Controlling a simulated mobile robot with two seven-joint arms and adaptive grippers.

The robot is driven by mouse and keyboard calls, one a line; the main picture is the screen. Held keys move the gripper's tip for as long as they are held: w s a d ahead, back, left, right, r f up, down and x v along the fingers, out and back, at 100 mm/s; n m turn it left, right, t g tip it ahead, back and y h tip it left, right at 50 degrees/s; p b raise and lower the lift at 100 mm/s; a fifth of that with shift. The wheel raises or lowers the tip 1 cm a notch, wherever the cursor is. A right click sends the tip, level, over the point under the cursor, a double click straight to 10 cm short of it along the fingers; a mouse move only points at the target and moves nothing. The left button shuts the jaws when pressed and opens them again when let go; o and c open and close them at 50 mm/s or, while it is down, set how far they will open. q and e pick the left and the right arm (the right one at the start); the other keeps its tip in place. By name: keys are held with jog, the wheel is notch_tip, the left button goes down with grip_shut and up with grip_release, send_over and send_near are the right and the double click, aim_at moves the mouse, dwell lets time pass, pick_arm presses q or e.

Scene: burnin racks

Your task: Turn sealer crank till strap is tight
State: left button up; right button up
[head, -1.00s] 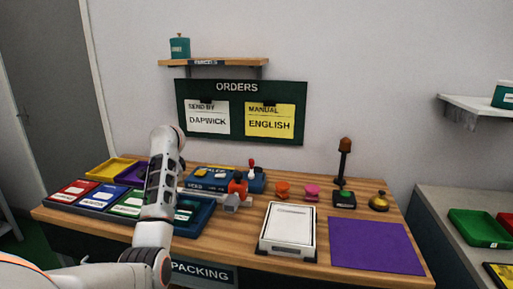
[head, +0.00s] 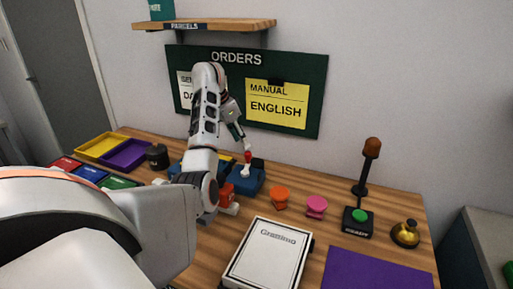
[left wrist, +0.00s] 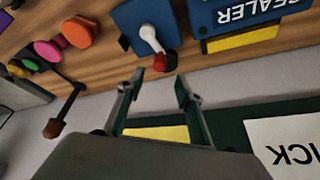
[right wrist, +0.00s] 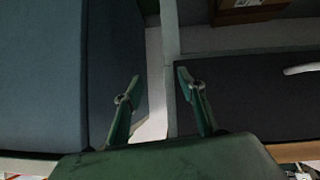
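The blue sealer (left wrist: 225,22), with white SEALER lettering, stands on the wooden bench. The crank (left wrist: 149,35) is a white arm with a red knob (left wrist: 159,62), on a blue block (left wrist: 125,22) beside the lettered part. The knob also shows in the head view (head: 248,157). My left gripper (left wrist: 158,82) is open and empty, with the knob just ahead of and between its fingertips. In the head view my left gripper (head: 242,140) is just above the knob. My right gripper (right wrist: 158,80) is open and empty, away from the bench top. I cannot make out the strap.
A white boxed manual (head: 270,252), an orange knob (head: 279,198) and a pink knob (head: 316,206) stand right of the sealer. A green button box (head: 358,222) and brass bell (head: 405,234) are farther right. The orders board (head: 310,75) is close behind my left gripper.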

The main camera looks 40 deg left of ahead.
aim_at(247, 152)
pick_arm(q)
jog(key=b+x, duration=0.2)
jog(key=x, duration=0.4)
jog(key=shift+d+f, duration=0.1)
jog(key=shift+f, duration=0.25)
jog(key=shift+w+f, duration=0.2)
jog(key=shift+f, duration=0.2)
grip_shut()
